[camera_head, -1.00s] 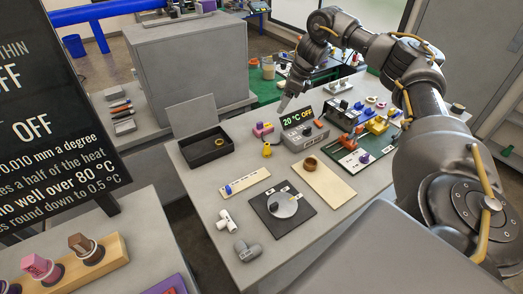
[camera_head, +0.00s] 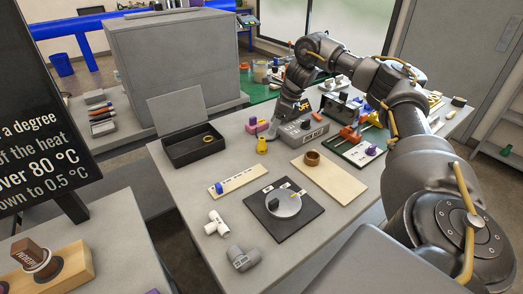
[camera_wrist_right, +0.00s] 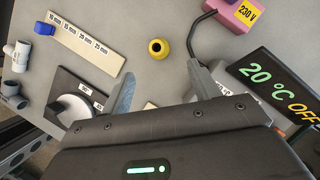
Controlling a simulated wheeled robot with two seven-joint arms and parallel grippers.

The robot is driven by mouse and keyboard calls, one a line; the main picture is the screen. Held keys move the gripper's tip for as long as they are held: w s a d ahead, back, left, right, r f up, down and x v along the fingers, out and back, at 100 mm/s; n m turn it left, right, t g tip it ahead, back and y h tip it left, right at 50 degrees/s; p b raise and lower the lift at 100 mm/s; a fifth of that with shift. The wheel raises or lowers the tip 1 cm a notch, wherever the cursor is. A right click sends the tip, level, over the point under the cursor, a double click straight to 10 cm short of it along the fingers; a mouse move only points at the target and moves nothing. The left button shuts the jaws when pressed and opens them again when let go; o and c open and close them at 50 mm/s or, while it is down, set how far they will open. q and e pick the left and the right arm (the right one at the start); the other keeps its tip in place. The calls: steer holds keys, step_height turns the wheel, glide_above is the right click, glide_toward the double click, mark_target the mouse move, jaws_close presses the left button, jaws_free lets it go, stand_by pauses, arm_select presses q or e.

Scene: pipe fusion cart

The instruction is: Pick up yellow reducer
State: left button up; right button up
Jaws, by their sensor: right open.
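The yellow reducer (camera_head: 262,146) stands on the grey table, left of the grey heater box with the display. In the right wrist view it shows as a small yellow ring-shaped piece with a dark opening (camera_wrist_right: 158,48). My right gripper (camera_head: 284,115) is above the heater box, behind and right of the reducer. In the wrist view its two fingers are spread (camera_wrist_right: 160,86), with the reducer beyond the gap and nothing between them. My left gripper is not in view.
The heater box (camera_head: 303,131) and a pink-purple 230 V block (camera_head: 257,125) stand close to the reducer. A black open box (camera_head: 190,151) lies to the left. A size strip (camera_head: 240,183), a dial plate (camera_head: 262,215) and a beige board (camera_head: 333,182) lie in front.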

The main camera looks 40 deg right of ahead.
mark_target(264, 138)
steer(key=x, duration=0.5)
steer(key=shift+w+a+f, duration=0.1)
steer(key=shift+f, duration=0.1)
steer(key=shift+a+f+p, duration=0.2)
steer(key=shift+f+p, duration=0.1)
steer(key=shift+p, duration=0.1)
steer(key=p+x, duration=0.1)
steer(key=x, duration=0.3)
steer(key=shift+w+a+f, duration=0.1)
steer(key=shift+f, duration=0.1)
steer(key=c, duration=1)
steer(key=shift+c, duration=0.3)
steer(key=shift+r, duration=0.15)
